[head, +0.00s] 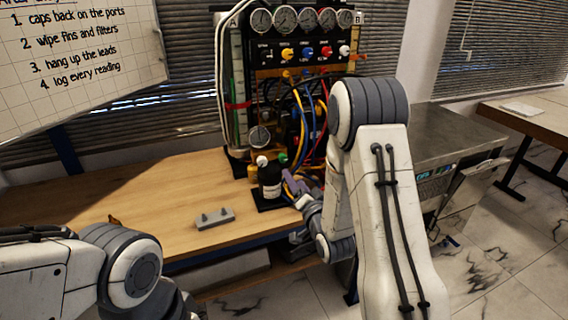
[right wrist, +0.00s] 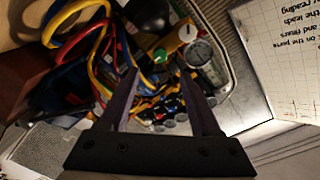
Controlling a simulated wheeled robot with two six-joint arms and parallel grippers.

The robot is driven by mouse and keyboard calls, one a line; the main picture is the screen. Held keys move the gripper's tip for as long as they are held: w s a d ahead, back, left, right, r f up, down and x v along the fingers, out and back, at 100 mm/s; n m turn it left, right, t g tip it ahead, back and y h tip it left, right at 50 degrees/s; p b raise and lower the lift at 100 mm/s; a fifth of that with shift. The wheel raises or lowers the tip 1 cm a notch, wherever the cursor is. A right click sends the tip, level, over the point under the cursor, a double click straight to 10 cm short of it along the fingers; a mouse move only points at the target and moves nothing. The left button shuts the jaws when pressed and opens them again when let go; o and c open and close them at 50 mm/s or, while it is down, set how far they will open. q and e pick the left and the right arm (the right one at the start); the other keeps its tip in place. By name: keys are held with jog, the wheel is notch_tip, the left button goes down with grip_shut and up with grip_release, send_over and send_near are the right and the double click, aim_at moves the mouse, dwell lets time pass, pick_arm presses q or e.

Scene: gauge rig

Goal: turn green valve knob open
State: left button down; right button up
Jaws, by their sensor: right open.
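The green valve knob (head: 283,158) shows small in the head view, low on the gauge rig, just right of a dark bottle's white cap.
A dark bottle (head: 270,180) stands on the bench close to my right gripper. Yellow, blue and red hoses (right wrist: 97,45) hang close by. A small gauge (head: 259,136) sits above the bottle. A grey block (head: 214,218) lies on the wooden bench (head: 130,205), which is mostly clear.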

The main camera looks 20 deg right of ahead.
aim_at(283, 160)
jog(key=w+p, duration=0.1)
jog(key=w, duration=0.3)
jog(key=w+p, duration=0.1)
jog(key=w, duration=0.4)
jog(key=shift+d+r, duration=0.15)
jog(key=shift+w+p, duration=0.3)
jog(key=shift+w, duration=0.4)
grip_shut()
